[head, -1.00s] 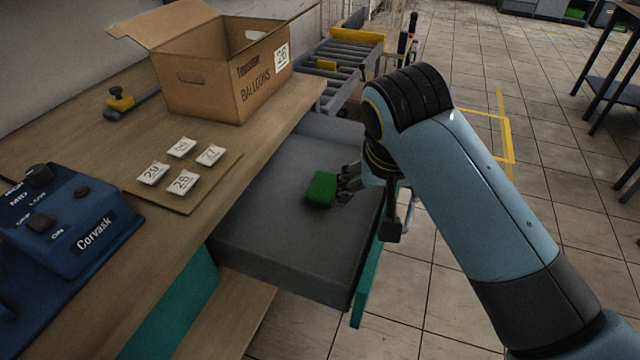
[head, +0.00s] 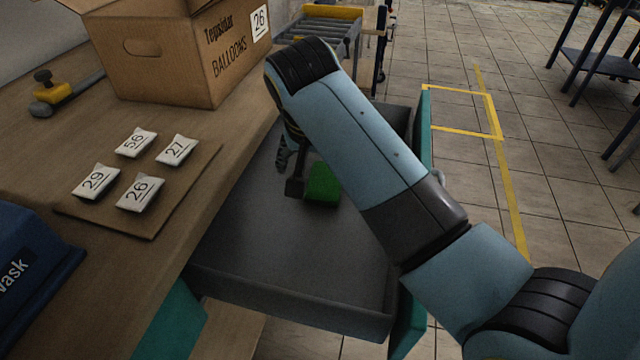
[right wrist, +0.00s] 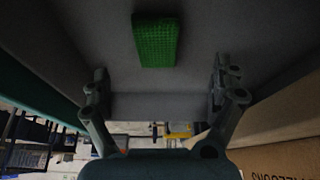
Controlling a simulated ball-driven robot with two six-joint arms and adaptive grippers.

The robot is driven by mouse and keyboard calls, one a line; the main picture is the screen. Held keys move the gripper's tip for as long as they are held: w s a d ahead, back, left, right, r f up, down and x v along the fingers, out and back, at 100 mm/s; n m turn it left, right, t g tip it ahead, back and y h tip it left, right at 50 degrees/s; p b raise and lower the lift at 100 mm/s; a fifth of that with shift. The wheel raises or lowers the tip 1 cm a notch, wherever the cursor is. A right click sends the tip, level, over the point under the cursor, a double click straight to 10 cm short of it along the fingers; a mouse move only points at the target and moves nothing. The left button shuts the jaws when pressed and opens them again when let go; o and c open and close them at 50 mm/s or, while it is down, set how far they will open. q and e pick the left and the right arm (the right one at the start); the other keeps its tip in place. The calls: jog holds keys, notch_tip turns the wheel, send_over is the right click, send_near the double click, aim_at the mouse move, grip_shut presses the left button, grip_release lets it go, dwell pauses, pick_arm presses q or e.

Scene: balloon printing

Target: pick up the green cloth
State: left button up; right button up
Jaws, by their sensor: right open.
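The green cloth (head: 322,184) is a small folded block lying on the grey floor of the open drawer (head: 262,243), partly hidden by my right arm. In the right wrist view the cloth (right wrist: 157,41) shows whole, ahead of and between the spread fingers, not touching them. My right gripper (right wrist: 160,82) is open and empty. In the head view my right gripper (head: 282,158) is mostly behind my own arm, just left of the cloth. My left gripper is not in view.
The drawer sits beside the wooden table. On the table are a cardboard balloon box (head: 170,62), a board with several numbered packets (head: 135,143), a blue machine (head: 30,275) and a yellow-and-black tool (head: 52,92). The drawer's front part is clear.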

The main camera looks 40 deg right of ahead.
aim_at(323, 184)
jog(key=b+x, duration=0.2)
jog(key=x, duration=0.7)
jog(key=shift+s+d, duration=0.1)
jog(key=shift+d, duration=0.1)
jog(key=c, duration=1.2)
jog(key=shift+o, duration=0.2)
notch_tip(323, 184, up, 10)
jog(key=p, duration=0.2)
jog(key=shift+r, duration=0.15)
